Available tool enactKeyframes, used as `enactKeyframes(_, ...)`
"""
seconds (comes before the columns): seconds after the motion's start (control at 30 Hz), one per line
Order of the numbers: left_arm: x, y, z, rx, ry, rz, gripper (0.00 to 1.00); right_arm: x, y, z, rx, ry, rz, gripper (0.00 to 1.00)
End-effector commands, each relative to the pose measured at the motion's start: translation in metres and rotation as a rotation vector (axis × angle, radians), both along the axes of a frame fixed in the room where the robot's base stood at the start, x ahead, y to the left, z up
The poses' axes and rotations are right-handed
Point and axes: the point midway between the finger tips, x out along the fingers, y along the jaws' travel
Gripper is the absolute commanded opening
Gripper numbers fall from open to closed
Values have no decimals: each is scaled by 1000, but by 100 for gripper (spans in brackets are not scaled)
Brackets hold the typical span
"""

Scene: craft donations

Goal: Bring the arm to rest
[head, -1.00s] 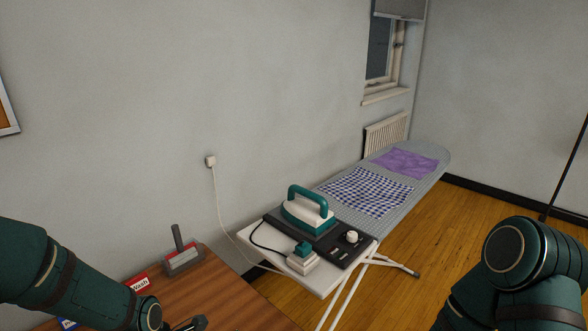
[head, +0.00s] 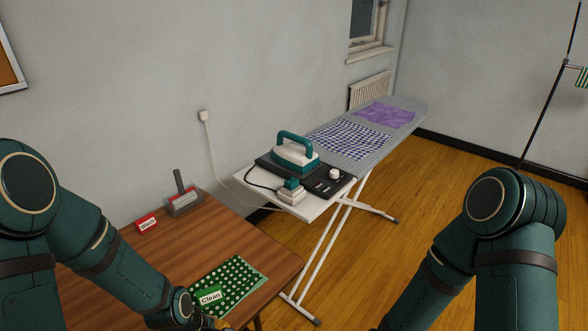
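My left arm (head: 110,255) comes in from the left over the wooden table, and its wrist end is near the green dotted cloth. Its gripper fingers are not clearly visible at the bottom edge. My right arm (head: 490,245) is bent on the right side, over the floor, and its gripper lies outside the picture.
A wooden table (head: 150,262) holds a dotted green cloth (head: 240,272), a "Clean" sign (head: 209,297), a red "Wash" sign (head: 147,222) and a grey-and-red holder (head: 184,203). An ironing board (head: 398,139) carries an iron (head: 296,157), checked cloth (head: 347,138) and purple cloth (head: 385,115).

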Motion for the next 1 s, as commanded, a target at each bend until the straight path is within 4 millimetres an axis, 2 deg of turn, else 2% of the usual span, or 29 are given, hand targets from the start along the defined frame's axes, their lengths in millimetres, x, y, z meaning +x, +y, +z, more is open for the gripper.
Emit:
enactKeyframes(0.1, -8, -23, -21, -6, -61, -247, 54, 0, 0, 0, 0, 0, 0, 50)
enactKeyframes(0.3, -23, -57, -49, -5, -191, -646, 54, 0, 0, 0, 0, 0, 0, 50)
enactKeyframes(0.5, -34, -79, -64, 5, -287, -904, 54, 0, 0, 0, 0, 0, 0, 50)
enactKeyframes(0.67, -37, -84, -68, 12, -317, -979, 54, 0, 0, 0, 0, 0, 0, 50)
enactKeyframes(1.0, -37, -85, -67, 13, -319, -984, 54, 0, 0, 0, 0, 0, 0, 50)
